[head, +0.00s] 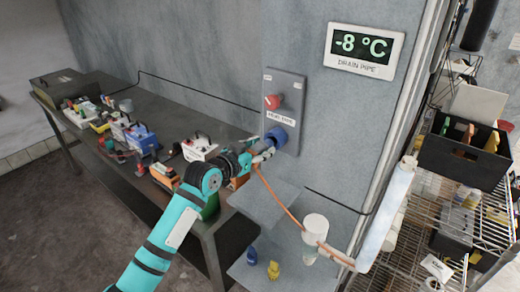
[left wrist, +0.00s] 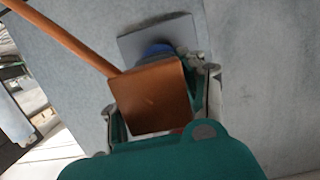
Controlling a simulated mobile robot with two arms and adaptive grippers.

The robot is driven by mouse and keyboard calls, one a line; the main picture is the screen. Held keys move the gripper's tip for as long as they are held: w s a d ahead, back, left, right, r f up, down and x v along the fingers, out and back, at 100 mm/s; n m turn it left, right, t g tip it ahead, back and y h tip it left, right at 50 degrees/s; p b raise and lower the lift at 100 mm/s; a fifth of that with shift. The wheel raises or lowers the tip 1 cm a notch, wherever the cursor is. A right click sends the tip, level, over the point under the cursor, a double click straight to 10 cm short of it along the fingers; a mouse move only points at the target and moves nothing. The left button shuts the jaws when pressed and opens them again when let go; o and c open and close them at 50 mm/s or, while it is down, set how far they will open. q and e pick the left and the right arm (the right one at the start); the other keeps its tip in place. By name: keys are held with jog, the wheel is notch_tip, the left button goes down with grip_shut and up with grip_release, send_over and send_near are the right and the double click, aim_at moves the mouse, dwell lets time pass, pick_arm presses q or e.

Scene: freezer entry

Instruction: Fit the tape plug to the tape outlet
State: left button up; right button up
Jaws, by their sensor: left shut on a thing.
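The tape plug is an orange-brown block (left wrist: 150,97) in the left wrist view, with an orange cord (left wrist: 70,40) leaving it to the upper left. My left gripper (head: 263,153) is shut on it, with one finger on each side. The tape outlet is a round blue socket (head: 278,137) low on a grey wall panel (head: 286,90), below a label and a red knob. The blue outlet (left wrist: 156,50) shows just past the plug in the left wrist view. The plug covers part of it, so I cannot tell whether they touch. My right gripper is out of view.
The cord (head: 285,208) runs down to a white pipe fitting (head: 315,229). A small grey shelf (head: 265,200) juts out below the panel. A cluttered bench (head: 190,113) stands left, a wire rack (head: 425,195) right. A display (head: 364,50) reads -8 °C.

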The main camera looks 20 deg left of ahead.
aim_at(267, 142)
pick_arm(q)
jog(key=shift+r+b+x, duration=0.15)
jog(key=shift+b+x, duration=0.05)
jog(key=shift+x, duration=0.55)
jog(key=shift+r+b+x, duration=0.15)
jog(key=shift+b+x, duration=0.05)
jog(key=shift+x, duration=0.5)
